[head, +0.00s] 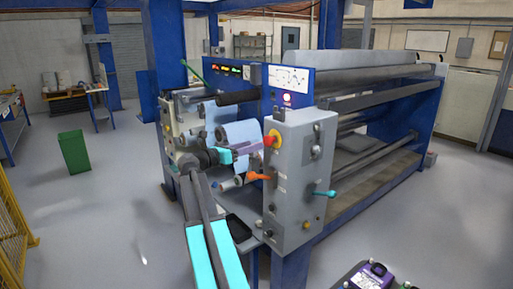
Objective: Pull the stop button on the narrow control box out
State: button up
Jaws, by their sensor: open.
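The narrow control box (301,178) is a grey upright box at the near end of the blue machine. A red stop button (270,139) with some yellow around it sits high on the box's left side. My gripper (257,145) reaches in from the left, with its purple fingers pointing at the button. It is open, and its tips are at or very close to the button. I cannot tell whether they touch it or lie around it. How far the button stands out is too small to tell.
An orange handle (258,177) sticks out below the button, and a teal handle (324,193) is on the box's right face. White film rollers (238,133) lie behind my gripper. A green bin (74,152) and yellow railing (15,235) stand left. The floor between is clear.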

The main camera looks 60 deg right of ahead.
jog(key=b+v, duration=0.1)
jog(key=v, duration=0.7)
jog(key=shift+w+a+b, duration=0.2)
jog(key=shift+a+b, duration=0.05)
jog(key=shift+b, duration=0.1)
